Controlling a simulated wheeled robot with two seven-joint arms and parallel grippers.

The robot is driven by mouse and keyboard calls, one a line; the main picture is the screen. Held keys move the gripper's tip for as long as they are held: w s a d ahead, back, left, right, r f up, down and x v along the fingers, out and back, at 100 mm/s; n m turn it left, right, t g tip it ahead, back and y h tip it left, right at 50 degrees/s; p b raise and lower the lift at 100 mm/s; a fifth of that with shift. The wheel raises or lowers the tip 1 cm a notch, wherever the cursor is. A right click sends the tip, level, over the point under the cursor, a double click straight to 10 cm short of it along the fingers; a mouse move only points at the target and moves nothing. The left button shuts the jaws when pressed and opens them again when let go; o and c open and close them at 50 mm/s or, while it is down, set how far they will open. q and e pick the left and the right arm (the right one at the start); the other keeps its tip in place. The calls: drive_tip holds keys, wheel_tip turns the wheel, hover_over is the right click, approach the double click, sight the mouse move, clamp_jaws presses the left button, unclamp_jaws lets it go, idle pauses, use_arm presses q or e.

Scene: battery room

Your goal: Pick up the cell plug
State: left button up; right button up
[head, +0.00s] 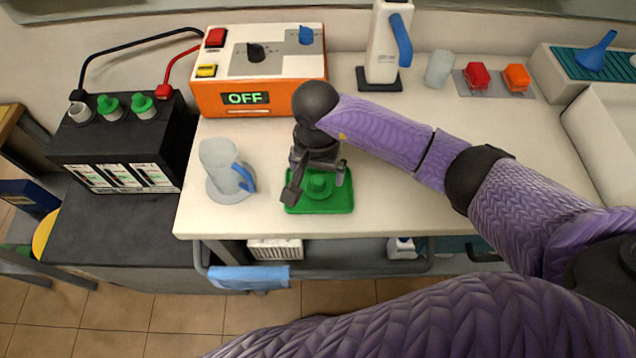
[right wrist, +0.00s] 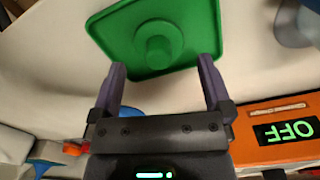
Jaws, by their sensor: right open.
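The green cell plug (head: 319,184) stands on a small green tray (head: 334,205) on the white bench top. In the right wrist view the plug (right wrist: 158,50) shows near the middle of the tray (right wrist: 190,30). My right gripper (head: 315,188) is open above the tray, with its fingers on either side of the plug; the right wrist view shows the empty gap between its fingertips (right wrist: 162,68). I cannot tell whether either finger touches the plug. The black battery (head: 125,140) at the left has two green plugs (head: 125,106) and one pale, uncapped opening (head: 79,112). My left gripper is out of view.
A clear jug (head: 222,165) with a blue handle stands left of the tray. An orange charger (head: 258,75) reading OFF stands behind, with cables to the battery. A white stand (head: 386,45), a beaker (head: 440,69) and red and orange blocks (head: 496,78) stand farther back.

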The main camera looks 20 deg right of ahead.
sight(318, 179)
wheel_tip(318, 179, down, 3)
drive_tip(key=shift+s+f, duration=0.1)
drive_tip(key=shift+c, duration=0.3)
drive_tip(key=c, duration=1)
